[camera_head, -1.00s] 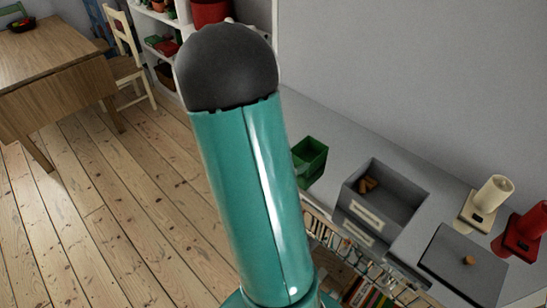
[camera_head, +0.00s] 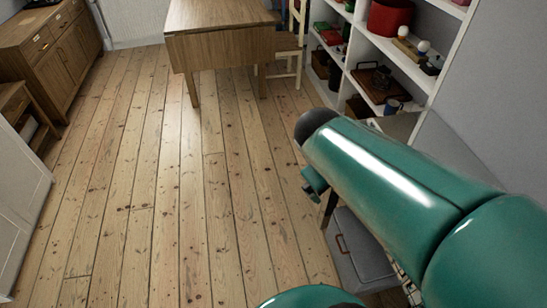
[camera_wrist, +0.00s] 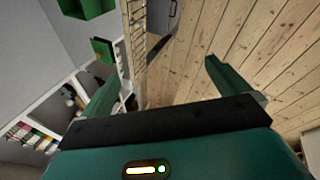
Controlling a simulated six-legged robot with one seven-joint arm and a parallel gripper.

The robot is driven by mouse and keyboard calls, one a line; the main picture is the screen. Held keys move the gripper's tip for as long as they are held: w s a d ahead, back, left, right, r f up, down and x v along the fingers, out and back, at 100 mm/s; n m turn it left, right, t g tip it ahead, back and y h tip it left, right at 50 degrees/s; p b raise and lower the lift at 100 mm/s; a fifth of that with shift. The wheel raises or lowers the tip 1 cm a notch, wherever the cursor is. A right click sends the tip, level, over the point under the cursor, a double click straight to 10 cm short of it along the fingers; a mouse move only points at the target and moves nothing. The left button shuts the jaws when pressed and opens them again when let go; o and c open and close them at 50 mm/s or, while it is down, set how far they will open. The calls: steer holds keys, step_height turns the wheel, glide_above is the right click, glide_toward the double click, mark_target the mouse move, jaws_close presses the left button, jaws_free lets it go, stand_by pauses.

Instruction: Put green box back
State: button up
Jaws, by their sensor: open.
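In the wrist view, my gripper (camera_wrist: 164,66) is open, with its two green fingers spread wide and nothing between them. A green box-like thing (camera_wrist: 88,7) is at the top left of that view, cut by the edge. A smaller green thing (camera_wrist: 103,48) shows just beyond the left fingertip, apart from it. I cannot tell for sure which of the two is the green box.
A wooden table (camera_head: 221,47) stands at the back, with a chair beside it. White shelves (camera_head: 385,55) stand along the right wall. A grey container with a brown handle (camera_head: 357,251) is below my arm. A wooden sideboard (camera_head: 48,48) is at left. The floor between is clear.

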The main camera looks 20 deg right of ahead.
steer(key=a+r+m+t+y, duration=0.2)
steer(key=a+r, duration=0.4)
steer(key=a, duration=0.6)
steer(key=t+y, duration=0.1)
steer(key=y, duration=0.1)
steer(key=shift+s+a+t+y, duration=0.3)
steer(key=shift+a+t+y, duration=0.05)
steer(key=shift+t+y, duration=0.05)
